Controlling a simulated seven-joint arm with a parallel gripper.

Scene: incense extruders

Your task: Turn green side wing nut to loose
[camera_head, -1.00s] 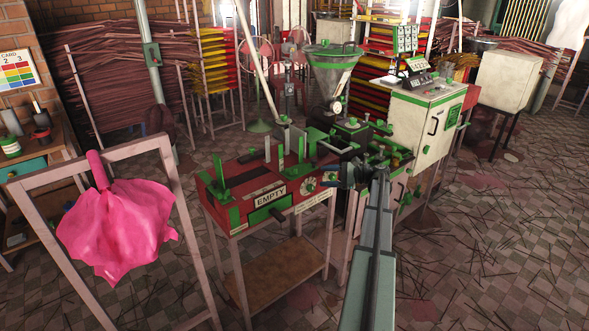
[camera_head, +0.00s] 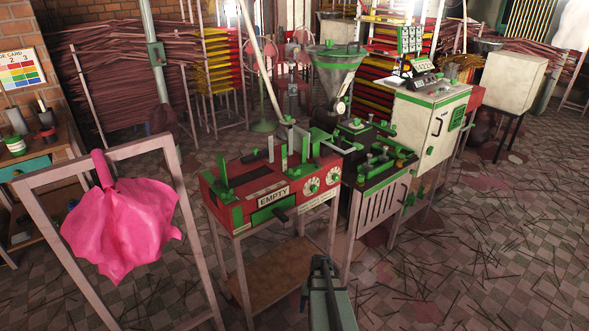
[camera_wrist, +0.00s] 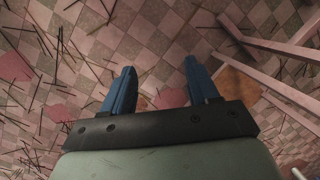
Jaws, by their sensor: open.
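The extruder (camera_head: 352,140) stands in the middle of the head view, with a hopper (camera_head: 337,72) above it and several green fittings. Green handle-like parts (camera_head: 410,199) show on the side at its right; they are too small for me to tell which is the green side wing nut or how tight it is. My gripper (camera_wrist: 160,82) shows in the wrist view with two blue fingers spread apart and nothing between them. It points at the tiled floor. In the head view my arm is low at the bottom centre, in front of the machines and apart from them.
A red bench unit labelled EMPTY (camera_head: 272,197) stands left of the extruder on a frame with a lower shelf (camera_head: 266,275). A pink cloth (camera_head: 120,225) hangs on a wooden frame at left. A white cabinet (camera_head: 432,125) stands right.

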